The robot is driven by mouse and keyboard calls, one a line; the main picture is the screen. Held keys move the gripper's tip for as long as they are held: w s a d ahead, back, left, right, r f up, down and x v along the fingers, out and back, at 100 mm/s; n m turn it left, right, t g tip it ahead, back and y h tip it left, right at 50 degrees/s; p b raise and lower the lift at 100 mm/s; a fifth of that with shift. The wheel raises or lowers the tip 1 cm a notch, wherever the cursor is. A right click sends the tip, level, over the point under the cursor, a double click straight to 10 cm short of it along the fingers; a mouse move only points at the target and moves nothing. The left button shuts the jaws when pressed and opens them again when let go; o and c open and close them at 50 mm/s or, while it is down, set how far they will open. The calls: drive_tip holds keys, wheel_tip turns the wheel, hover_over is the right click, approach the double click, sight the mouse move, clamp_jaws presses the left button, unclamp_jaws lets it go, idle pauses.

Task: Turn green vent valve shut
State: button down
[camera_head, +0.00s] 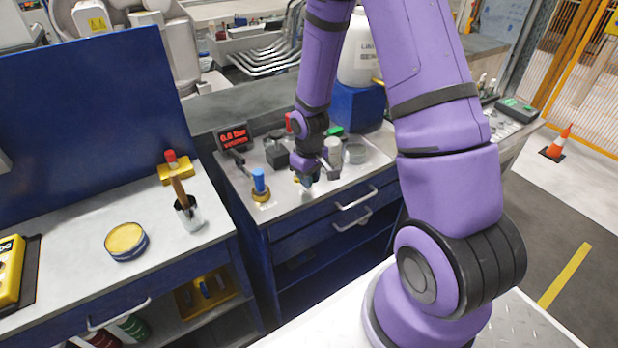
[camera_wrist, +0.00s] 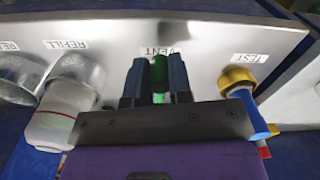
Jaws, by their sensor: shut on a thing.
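The green vent valve (camera_wrist: 160,72) shows in the wrist view between the two fingers, below the label VENT (camera_wrist: 160,50) on the grey panel. My gripper (camera_wrist: 158,80) is shut on it, with one dark finger on each side. The valve's lower part is hidden by the gripper body. In the head view my gripper (camera_head: 306,178) is at the front of the bench top, and the valve is mostly hidden there. Whether the valve stands turned open or shut I cannot tell.
A blue-handled test valve (camera_head: 259,183) stands left of my gripper, with a brass base (camera_wrist: 238,80). A clear refill cup (camera_wrist: 65,110) is on the other side. A red display (camera_head: 234,137) reads about 0.0 bar. Drawer handles (camera_head: 356,199) stick out below.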

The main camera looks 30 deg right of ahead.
drive_tip(key=c, duration=1)
unclamp_jaws()
drive_tip(key=shift+c, duration=0.2)
wheel_tip(320, 180, up, 11)
drive_tip(key=shift+f, duration=0.1)
drive_tip(key=shift+r, duration=0.25)
drive_tip(key=s+a+r+t, duration=0.1)
drive_tip(key=s+r, duration=0.2)
drive_tip(key=r, duration=0.3)
drive_tip(key=s+a+r+m+t, duration=0.1)
drive_tip(key=s+r, duration=0.1)
drive_tip(key=r, duration=0.3)
drive_tip(key=s+a+r, duration=0.1)
drive_tip(key=s+r, duration=0.2)
drive_tip(key=r, duration=0.3)
drive_tip(key=s+a+r+t, duration=0.1)
drive_tip(key=s+r, duration=0.3)
drive_tip(key=s, duration=0.3)
drive_tip(key=s+a+r+m+t, duration=0.1)
drive_tip(key=s+r+t, duration=0.1)
drive_tip(key=s+r, duration=0.3)
drive_tip(key=shift+s+r, duration=0.25)
drive_tip(key=shift+s, duration=0.8)
